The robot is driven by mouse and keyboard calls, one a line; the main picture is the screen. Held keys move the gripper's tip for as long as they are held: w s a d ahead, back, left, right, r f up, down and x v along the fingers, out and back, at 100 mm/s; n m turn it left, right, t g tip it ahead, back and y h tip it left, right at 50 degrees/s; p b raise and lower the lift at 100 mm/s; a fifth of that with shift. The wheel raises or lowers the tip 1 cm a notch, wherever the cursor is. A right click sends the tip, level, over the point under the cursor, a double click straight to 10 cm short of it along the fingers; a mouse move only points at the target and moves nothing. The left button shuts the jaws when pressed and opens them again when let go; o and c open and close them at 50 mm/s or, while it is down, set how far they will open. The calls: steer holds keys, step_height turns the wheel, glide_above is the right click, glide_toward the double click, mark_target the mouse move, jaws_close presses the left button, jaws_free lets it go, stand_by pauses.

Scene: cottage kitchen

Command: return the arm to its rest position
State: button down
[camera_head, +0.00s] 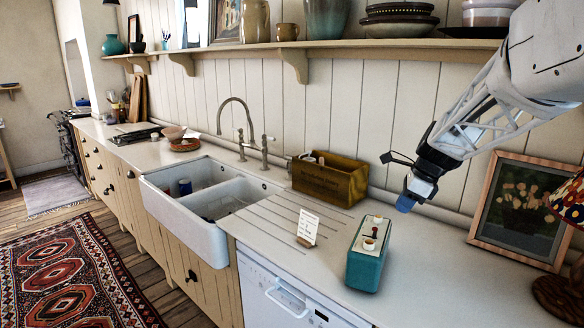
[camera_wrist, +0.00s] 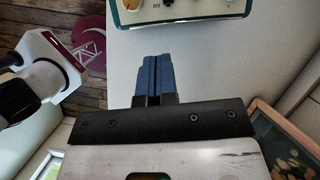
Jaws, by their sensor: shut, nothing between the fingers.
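My gripper (camera_head: 405,203) hangs in the air above the white counter (camera_head: 325,297), to the right of and higher than a teal box-shaped appliance (camera_head: 366,271). In the wrist view my gripper's two blue fingers (camera_wrist: 152,72) are pressed together with nothing between them. The teal appliance also shows at the top of the wrist view (camera_wrist: 190,10), beyond the fingertips and apart from them. My arm comes in from the upper right of the head view.
A framed picture (camera_head: 522,211) leans on the wall to the right, beside a patterned lamp (camera_head: 569,200). A small white card (camera_head: 307,227) stands on the counter. A shelf (camera_head: 400,44) with pots runs above.

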steer(key=s+a+r+n+h, duration=0.1)
steer(key=s+a+n, duration=0.45)
steer(key=s, duration=0.35)
steer(key=s+a+n+h, duration=0.1)
steer(key=s+a+n, duration=0.4)
steer(key=s, duration=0.4)
steer(key=s+a+f+n+h, duration=0.1)
steer(key=s+f+n, duration=0.1)
steer(key=s+n, duration=0.4)
steer(key=s+a+f+n+h, duration=0.1)
steer(key=s+a+f+n, duration=0.1)
steer(key=s+n, duration=0.4)
steer(key=s, duration=0.5)
steer(key=shift+s+a+f+t, duration=0.15)
steer(key=shift+a+f+t, duration=0.1)
steer(key=shift+f+t, duration=0.05)
